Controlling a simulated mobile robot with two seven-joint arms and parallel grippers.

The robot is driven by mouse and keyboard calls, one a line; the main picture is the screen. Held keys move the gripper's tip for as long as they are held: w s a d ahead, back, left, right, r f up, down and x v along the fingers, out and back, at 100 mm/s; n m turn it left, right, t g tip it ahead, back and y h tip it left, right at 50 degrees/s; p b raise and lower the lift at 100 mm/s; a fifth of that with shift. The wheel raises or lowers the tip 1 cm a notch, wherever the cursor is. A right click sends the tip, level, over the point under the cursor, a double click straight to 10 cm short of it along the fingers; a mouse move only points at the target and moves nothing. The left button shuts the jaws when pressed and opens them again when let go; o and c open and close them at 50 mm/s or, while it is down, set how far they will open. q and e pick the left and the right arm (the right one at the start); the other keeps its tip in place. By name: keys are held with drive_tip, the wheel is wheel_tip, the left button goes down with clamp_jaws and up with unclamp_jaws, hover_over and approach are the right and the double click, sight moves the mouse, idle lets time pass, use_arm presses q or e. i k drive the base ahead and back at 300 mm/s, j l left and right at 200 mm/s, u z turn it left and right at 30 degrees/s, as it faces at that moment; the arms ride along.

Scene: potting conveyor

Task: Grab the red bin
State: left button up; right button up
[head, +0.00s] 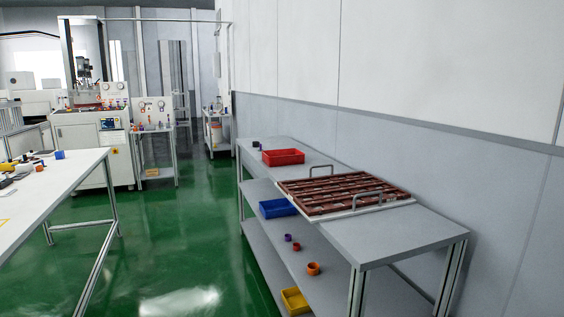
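The red bin (283,157) is a shallow open rectangular box. It sits on the grey top of the bench (420,232) along the right wall, toward the bench's far end. Its inside looks empty, though it is small in this view. Neither of my grippers is in the head view.
A brown slatted tray (345,192) with metal handles lies on the bench, nearer than the bin. A small dark object (256,146) stands behind the bin. A blue bin (278,208), a yellow bin (295,301) and small pots are on lower shelves. Green floor (190,240) is clear between the tables.

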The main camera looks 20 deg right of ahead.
sight(283, 157)
drive_tip(key=i+u, duration=0.15)
drive_tip(key=i, duration=1.6)
drive_tip(key=i+j+z, duration=0.15)
drive_tip(key=i, duration=0.55)
drive_tip(key=i+j+z, duration=0.1)
drive_tip(key=i, duration=0.6)
